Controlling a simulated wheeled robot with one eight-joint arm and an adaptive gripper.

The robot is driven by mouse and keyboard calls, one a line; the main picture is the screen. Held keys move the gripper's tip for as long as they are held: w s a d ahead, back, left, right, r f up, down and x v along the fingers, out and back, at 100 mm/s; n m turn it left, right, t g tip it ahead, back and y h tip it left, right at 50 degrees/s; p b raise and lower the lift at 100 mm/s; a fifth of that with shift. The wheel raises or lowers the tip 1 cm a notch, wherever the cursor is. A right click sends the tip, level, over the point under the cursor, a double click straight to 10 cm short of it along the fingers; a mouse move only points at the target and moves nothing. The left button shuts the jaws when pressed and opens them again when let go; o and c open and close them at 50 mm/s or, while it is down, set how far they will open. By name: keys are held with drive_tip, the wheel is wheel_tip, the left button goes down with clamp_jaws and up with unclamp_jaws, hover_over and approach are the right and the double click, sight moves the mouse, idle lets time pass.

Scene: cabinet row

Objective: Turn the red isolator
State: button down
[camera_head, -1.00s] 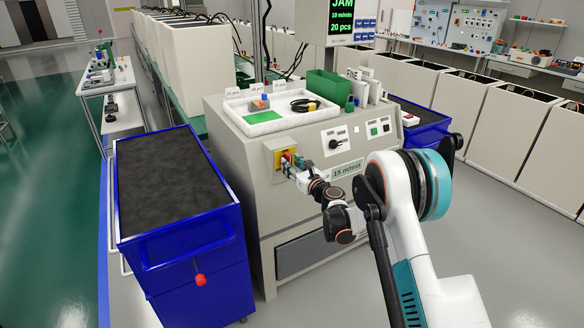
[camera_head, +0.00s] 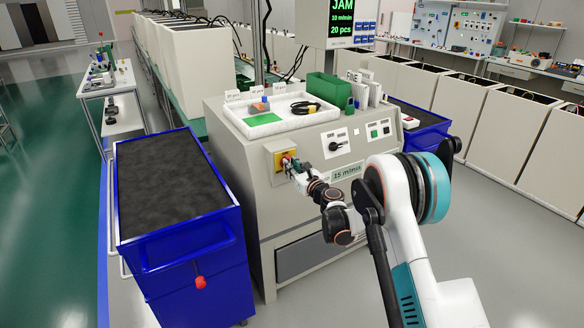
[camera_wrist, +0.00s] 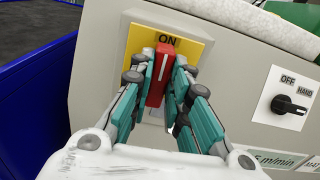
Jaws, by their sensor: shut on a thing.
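The red isolator handle (camera_wrist: 158,77) stands on a yellow plate (camera_wrist: 139,38) marked ON, on the front of the grey machine. In the wrist view the handle is close to upright, its top near the ON label. My gripper (camera_wrist: 162,75) has its teal fingers on both sides of the handle and is shut on it. In the head view the yellow plate (camera_head: 277,149) shows at the machine's upper left front, with my gripper (camera_head: 289,163) at the handle. The fingers hide much of the handle and the plate's lower part.
Right of the isolator is a panel with a black OFF/HAND knob (camera_wrist: 289,104). A white tray (camera_head: 283,128) with small items and a green bin (camera_head: 328,88) stand on the machine. A blue cart (camera_head: 180,230) with a red knob stands close on the left.

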drive_tip(key=shift+s+a+f+n+b, duration=0.1)
drive_tip(key=shift+n+b, duration=0.2)
drive_tip(key=shift+n, duration=2.55)
drive_tip(key=shift+s+a+f+n+b, duration=0.15)
drive_tip(key=shift+n+b, duration=0.1)
drive_tip(key=shift+n, duration=2.65)
drive_tip(key=shift+w+a+f+n+b, duration=0.1)
drive_tip(key=shift+n+b, duration=0.2)
drive_tip(key=shift+n, duration=2.55)
drive_tip(key=c, duration=1.5)
unclamp_jaws()
drive_tip(key=v, duration=1.2)
